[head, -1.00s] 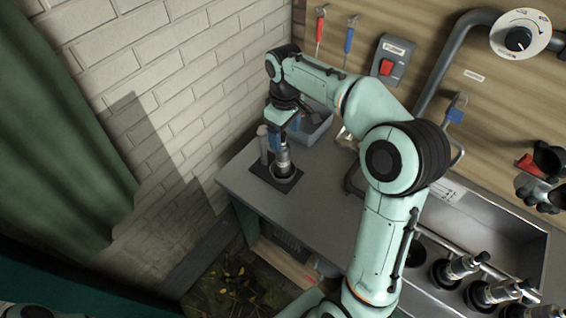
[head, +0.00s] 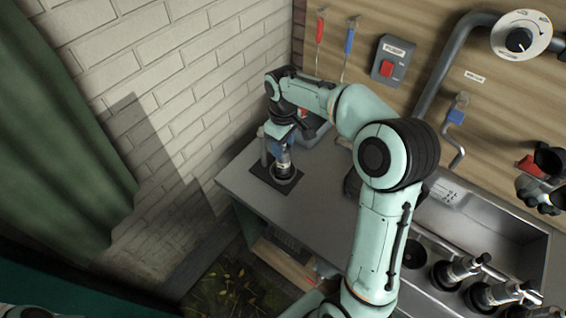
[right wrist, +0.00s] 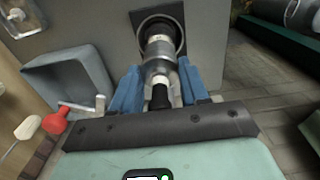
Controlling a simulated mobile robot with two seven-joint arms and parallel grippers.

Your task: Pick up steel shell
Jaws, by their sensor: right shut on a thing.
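The steel shell (head: 284,171) stands upright on a black pad (head: 262,178) at the near left of the steel counter, its lower end inside a ring. In the right wrist view it shows as a shiny cylinder (right wrist: 158,62) with a black-and-white neck toward me. My right gripper (head: 281,151) points down over its top. Its blue fingers (right wrist: 160,95) are shut on the neck from both sides. The fingertips' contact is partly hidden. My left gripper is not in view.
A grey bin (right wrist: 70,85) stands close beside my right gripper. Several similar shells (head: 455,270) sit along a rail at the sink (head: 500,240). A brick wall (head: 190,110) rises left of the counter.

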